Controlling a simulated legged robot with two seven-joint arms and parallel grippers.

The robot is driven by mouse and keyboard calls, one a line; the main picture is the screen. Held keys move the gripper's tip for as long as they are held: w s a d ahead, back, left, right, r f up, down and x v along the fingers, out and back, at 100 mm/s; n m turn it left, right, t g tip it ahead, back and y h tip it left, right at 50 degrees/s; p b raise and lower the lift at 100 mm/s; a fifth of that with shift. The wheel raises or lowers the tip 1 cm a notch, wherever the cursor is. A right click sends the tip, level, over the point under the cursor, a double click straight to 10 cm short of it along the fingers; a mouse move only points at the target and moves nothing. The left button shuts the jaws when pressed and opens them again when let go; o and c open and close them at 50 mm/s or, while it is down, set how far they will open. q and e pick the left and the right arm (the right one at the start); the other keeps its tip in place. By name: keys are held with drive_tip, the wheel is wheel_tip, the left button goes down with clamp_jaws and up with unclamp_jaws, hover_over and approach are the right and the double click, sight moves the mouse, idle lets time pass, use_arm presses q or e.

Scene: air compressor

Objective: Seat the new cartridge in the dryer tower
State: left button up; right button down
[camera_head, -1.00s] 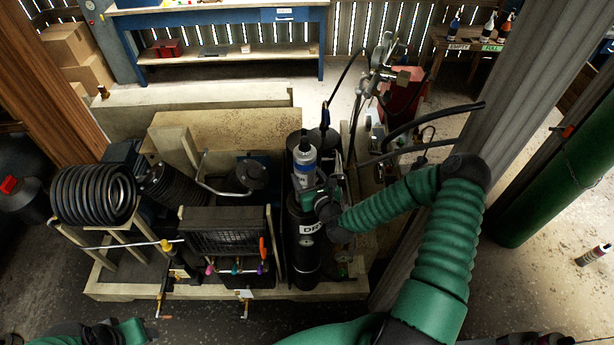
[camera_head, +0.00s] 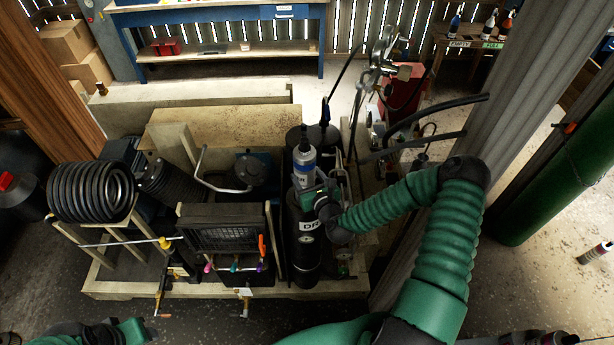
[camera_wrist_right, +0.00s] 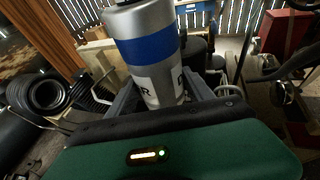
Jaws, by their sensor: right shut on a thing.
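The new cartridge (camera_head: 305,165) is silver with a blue band and a white label. It stands roughly upright over the top of the black dryer tower (camera_head: 305,252), which carries a white label. My right gripper (camera_head: 314,191) is shut on the cartridge near its lower part. In the right wrist view the cartridge (camera_wrist_right: 147,50) leans a little between the fingers. The gripper hides its lower end, so I cannot tell how deep it sits in the tower. A small part of my left arm shows at the bottom left of the head view; its gripper is not clearly visible.
A black coil (camera_head: 92,191) and a finned radiator (camera_head: 222,230) stand left of the tower. Black hoses (camera_head: 430,112) and metal fittings rise at its right. A grey post (camera_head: 450,170) stands close behind my right arm. A small bottle (camera_head: 595,253) lies on the right floor.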

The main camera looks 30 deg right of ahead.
drive_tip(key=shift+f+b, duration=4.8)
drive_tip(key=shift+f, duration=0.7)
drive_tip(key=shift+c, duration=1.5)
unclamp_jaws()
drive_tip(key=shift+s, duration=0.1)
drive_tip(key=shift+s+f, duration=0.15)
drive_tip(key=shift+s+a, duration=0.15)
drive_tip(key=shift+s, duration=0.05)
drive_tip(key=p+v, duration=0.5)
drive_tip(key=v, duration=1.1)
drive_tip(key=shift+d+r, duration=0.25)
drive_tip(key=shift+d, duration=0.1)
drive_tip(key=shift+a, duration=0.15)
